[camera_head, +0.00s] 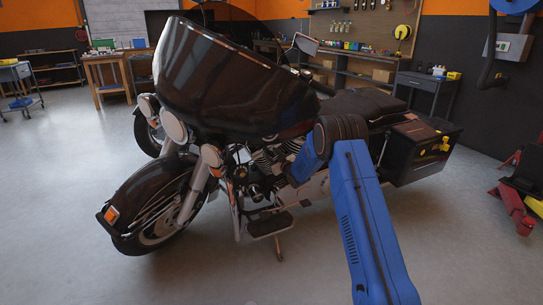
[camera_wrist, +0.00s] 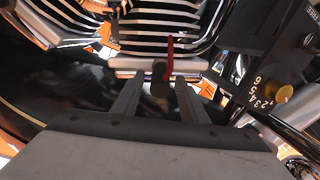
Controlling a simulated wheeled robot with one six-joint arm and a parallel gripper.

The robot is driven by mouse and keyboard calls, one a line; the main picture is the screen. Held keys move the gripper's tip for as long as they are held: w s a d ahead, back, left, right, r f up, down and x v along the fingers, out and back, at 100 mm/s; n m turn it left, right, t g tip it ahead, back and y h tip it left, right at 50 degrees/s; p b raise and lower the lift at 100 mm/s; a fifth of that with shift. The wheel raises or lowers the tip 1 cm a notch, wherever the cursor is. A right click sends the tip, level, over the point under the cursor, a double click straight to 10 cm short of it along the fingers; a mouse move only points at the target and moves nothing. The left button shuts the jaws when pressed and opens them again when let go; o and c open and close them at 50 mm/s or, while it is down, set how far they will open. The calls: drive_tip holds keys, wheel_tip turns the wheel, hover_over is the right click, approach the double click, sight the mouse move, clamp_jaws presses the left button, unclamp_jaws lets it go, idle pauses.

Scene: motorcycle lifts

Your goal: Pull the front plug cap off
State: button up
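A small dark cap-like piece (camera_wrist: 160,82), which looks like the plug cap, shows in the wrist view in front of the finned engine. A thin red lead (camera_wrist: 170,52) rises beside it. My gripper (camera_wrist: 158,84) has its two fingers apart, one on either side of the dark piece, with a gap visible at least on the left. Whether either finger touches it cannot be told. In the head view the motorcycle (camera_head: 215,85) stands with its front to the left. My blue arm reaches to its engine (camera_head: 268,160); gripper and cap cannot be made out there.
Cooling fins (camera_wrist: 155,38) and chrome parts lie close around the fingers. A brass knob with a number scale (camera_wrist: 284,93) is at the right of the wrist view. A red jack (camera_head: 512,208) stands at the far right; the floor (camera_head: 60,235) at left is clear.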

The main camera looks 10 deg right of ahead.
sight(272, 154)
clamp_jaws()
drive_tip(key=shift+r+v, duration=0.15)
drive_tip(key=shift+v, duration=0.6)
drive_tip(key=shift+r+v, duration=0.2)
drive_tip(key=shift+v, duration=0.55)
drive_tip(key=shift+s+a, duration=0.1)
drive_tip(key=shift+s, duration=0.1)
unclamp_jaws()
drive_tip(key=shift+s, duration=0.15)
drive_tip(key=v, duration=1.7)
drive_tip(key=shift+s+f, duration=0.1)
